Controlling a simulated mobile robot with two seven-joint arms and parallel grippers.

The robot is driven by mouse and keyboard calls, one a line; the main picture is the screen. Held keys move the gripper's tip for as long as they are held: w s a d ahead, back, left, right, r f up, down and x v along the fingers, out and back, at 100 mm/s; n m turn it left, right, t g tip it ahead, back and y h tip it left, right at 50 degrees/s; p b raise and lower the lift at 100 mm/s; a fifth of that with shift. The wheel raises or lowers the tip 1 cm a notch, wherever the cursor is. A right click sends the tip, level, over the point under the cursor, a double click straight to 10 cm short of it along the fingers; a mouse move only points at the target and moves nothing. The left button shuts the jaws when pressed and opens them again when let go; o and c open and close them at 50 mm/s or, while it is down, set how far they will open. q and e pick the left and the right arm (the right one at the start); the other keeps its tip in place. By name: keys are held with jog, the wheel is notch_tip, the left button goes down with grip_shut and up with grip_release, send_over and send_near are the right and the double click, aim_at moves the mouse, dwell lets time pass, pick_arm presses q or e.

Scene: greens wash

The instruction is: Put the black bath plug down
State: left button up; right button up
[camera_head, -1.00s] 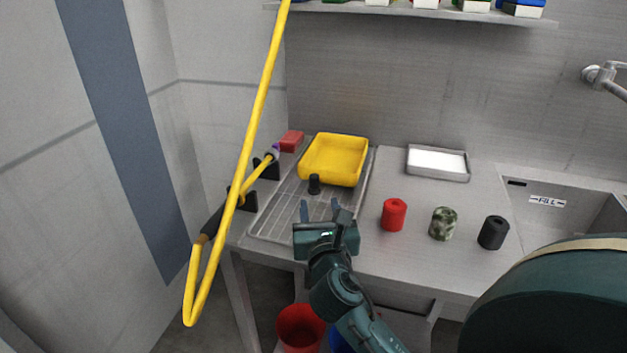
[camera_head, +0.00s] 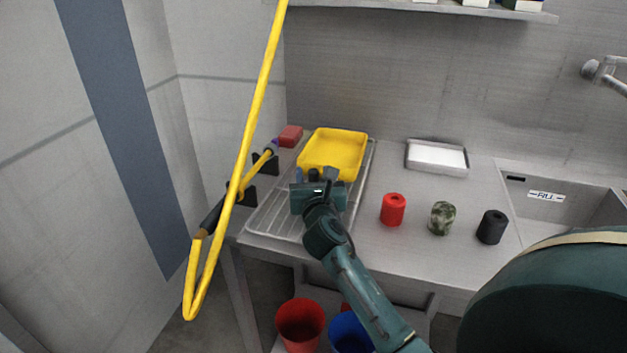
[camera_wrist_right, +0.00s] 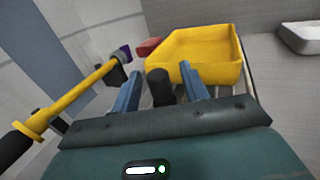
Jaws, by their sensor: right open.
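The black bath plug (camera_head: 314,174), a small dark upright cylinder, stands on the wire rack (camera_head: 262,222) just in front of the yellow tray (camera_head: 335,150). In the right wrist view the plug (camera_wrist_right: 159,88) is between the two blue fingers, with visible gaps on both sides. My right gripper (camera_head: 315,173) is open around it, and the gripper's body hides the plug's lower part. My left gripper is not in view.
A red cylinder (camera_head: 393,210), a mottled green one (camera_head: 442,218) and a larger black one (camera_head: 492,227) stand right of the rack. A white tray (camera_head: 437,157) lies behind them. A yellow hose (camera_head: 246,150) hangs at left. Red (camera_head: 301,323) and blue buckets (camera_head: 350,335) are below.

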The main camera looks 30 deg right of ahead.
grip_shut()
dwell(0.3)
